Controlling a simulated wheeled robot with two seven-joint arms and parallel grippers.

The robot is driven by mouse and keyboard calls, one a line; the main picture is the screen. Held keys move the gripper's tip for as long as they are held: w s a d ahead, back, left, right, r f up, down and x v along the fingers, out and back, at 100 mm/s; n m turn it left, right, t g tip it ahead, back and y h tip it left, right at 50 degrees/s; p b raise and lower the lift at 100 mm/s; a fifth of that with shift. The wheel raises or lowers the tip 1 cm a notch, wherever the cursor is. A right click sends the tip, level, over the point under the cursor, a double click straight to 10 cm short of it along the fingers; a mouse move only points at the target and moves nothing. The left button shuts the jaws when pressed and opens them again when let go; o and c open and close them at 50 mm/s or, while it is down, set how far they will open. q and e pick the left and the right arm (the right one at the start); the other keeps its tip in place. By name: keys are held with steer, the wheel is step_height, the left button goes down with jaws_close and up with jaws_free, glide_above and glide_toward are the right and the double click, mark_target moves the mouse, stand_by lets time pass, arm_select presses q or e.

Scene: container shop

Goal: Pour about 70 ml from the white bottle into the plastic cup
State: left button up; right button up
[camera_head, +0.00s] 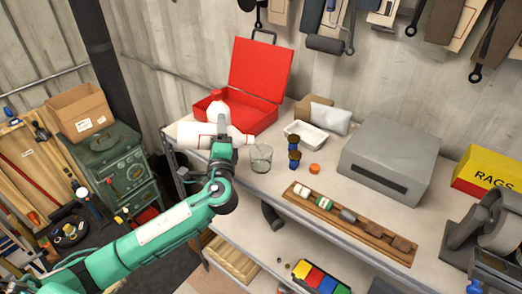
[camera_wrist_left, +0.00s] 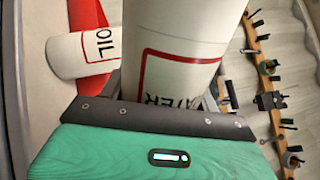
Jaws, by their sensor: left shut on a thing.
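The white bottle (camera_head: 192,134) is held nearly level by my left gripper (camera_head: 222,136), with its narrow end pointing right. That end is just above and left of the clear plastic cup (camera_head: 261,159), which stands upright on the bench. I cannot make out any stream or the level in the cup. In the left wrist view the bottle (camera_wrist_left: 185,45) fills the middle, with a red-framed label partly reading "WATER", and the jaws are shut on it. My right gripper is not in view.
A second white bottle (camera_head: 218,113), marked OIL in the left wrist view (camera_wrist_left: 84,54), stands behind, by the open red toolbox (camera_head: 262,108). Right of the cup are two small dark bottles (camera_head: 294,158), an orange cap (camera_head: 314,169) and a white tray (camera_head: 306,137).

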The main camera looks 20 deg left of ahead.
arm_select(q)
steer(key=shift+r+m+p, duration=0.3)
steer(key=shift+m+p, duration=0.1)
steer(key=shift+p, duration=0.05)
stand_by(0.6)
steer(key=shift+w+d+r+m+h, duration=0.1)
steer(key=shift+d+r+m+h, duration=0.25)
steer(key=shift+m, duration=0.35)
stand_by(0.4)
steer(key=shift+a, duration=0.1)
